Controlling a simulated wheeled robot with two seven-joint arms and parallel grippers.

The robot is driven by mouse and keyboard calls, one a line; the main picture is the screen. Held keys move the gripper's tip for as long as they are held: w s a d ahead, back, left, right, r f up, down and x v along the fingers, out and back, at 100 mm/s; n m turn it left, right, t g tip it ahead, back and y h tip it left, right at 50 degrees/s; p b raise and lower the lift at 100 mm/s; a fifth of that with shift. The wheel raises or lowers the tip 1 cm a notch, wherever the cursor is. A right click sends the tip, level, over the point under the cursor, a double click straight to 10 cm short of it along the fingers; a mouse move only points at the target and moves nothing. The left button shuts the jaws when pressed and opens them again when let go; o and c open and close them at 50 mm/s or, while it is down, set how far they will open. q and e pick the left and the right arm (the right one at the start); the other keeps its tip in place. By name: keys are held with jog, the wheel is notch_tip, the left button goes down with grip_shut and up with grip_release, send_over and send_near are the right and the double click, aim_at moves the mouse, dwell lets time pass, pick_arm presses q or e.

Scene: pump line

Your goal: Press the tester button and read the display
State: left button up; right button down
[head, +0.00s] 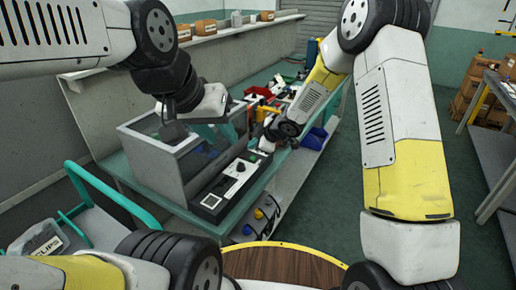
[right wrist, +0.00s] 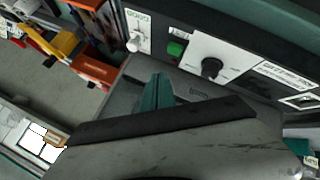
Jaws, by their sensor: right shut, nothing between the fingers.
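The tester is a long black panel (head: 235,185) on the bench. In the right wrist view it carries a green button (right wrist: 175,48), a white plate with a black knob (right wrist: 211,67) and a small light window (right wrist: 300,101) that may be the display; no reading is legible. My right gripper (right wrist: 160,82) is shut and empty, with teal fingertips a little below the green button in the picture; contact cannot be judged. In the head view my right gripper (head: 268,140) is at the tester's far end. My left gripper (head: 175,130) is over the grey case, its fingers unclear.
A grey clear-sided case (head: 150,165) stands on the bench left of the tester. Red and blue bins (head: 314,138) and an orange part (right wrist: 95,70) lie beyond my right gripper. A teal-framed cart with a clips box (head: 40,240) is at the left.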

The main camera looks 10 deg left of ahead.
aim_at(254, 161)
jog(key=shift+f, duration=1.15)
jog(key=shift+f, duration=0.15)
dwell(1.1)
jog(key=shift+f, duration=0.25)
jog(key=shift+f, duration=0.45)
dwell(0.6)
jog(key=shift+r, duration=0.85)
jog(key=shift+r, duration=2.5)
